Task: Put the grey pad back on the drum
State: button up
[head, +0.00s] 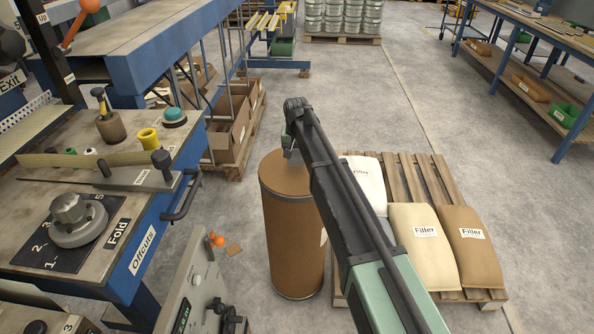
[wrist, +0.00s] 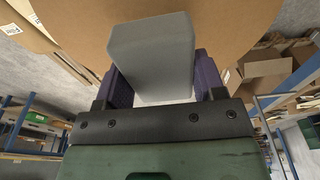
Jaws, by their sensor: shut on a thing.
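The drum (head: 293,240) is a tall brown cylinder standing on the floor in the middle of the head view. My gripper (head: 290,150) is over the drum's top in that view, mostly hidden by my own arm. In the wrist view my gripper's purple fingers (wrist: 162,80) are shut on the grey pad (wrist: 150,45), one finger on each side of it. The brown round top of the drum (wrist: 240,25) fills the upper part of the wrist view behind the pad. I cannot tell whether the pad touches the drum. The pad is hidden in the head view.
A wooden pallet (head: 430,170) with several Filler sacks (head: 467,232) stands right of the drum. A workbench (head: 100,215) with a handle and a Fold dial is at the left. The floor beyond the pallet is clear.

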aim_at(297, 168)
notch_tip(297, 168, down, 4)
jog(key=b, duration=0.4)
jog(key=shift+f, duration=0.25)
jog(key=shift+r+p, duration=0.3)
jog(key=shift+f, duration=0.1)
jog(key=o, duration=0.4)
jog(key=shift+f, duration=0.1)
jog(key=o, duration=0.5)
jog(key=shift+c, duration=0.2)
